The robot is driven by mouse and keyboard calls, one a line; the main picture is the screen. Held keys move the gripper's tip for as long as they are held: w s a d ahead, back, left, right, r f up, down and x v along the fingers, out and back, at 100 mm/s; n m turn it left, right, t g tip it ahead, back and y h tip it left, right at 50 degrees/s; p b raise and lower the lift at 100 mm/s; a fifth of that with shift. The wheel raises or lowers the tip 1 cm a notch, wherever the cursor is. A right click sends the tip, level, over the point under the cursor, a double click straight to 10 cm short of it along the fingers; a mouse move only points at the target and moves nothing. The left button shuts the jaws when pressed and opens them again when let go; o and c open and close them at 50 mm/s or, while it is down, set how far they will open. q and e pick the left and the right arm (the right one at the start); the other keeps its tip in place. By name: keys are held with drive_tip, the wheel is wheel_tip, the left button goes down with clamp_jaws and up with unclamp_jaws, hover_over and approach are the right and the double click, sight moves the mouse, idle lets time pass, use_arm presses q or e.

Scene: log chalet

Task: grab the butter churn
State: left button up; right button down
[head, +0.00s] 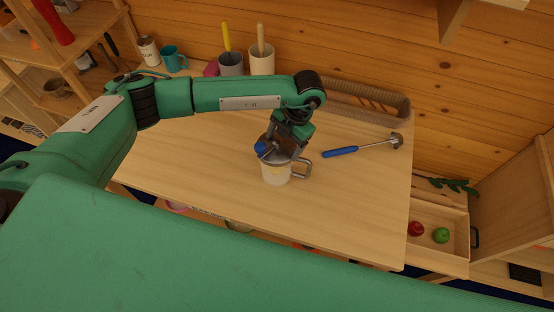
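The butter churn (275,178) appears to be the small pale jar with a grey top, a side handle at its right and a blue knob at its upper left. It stands upright on the wooden table (210,180). My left gripper (279,152) points down at the churn's top, overlapping it in the head view. Its fingers are small and dark here, so I cannot tell whether they grip the churn or are apart from it. My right gripper is not in view.
A ladle (358,147) with a blue handle lies right of the churn. A long basket (370,100) and two utensil pots (262,62) stand along the back. A teal mug (173,58) is at the back left. The table's front is clear.

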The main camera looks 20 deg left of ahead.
use_arm(q)
drive_tip(key=shift+w+r, duration=0.1)
drive_tip(key=c, duration=1)
drive_tip(key=shift+r, duration=0.1)
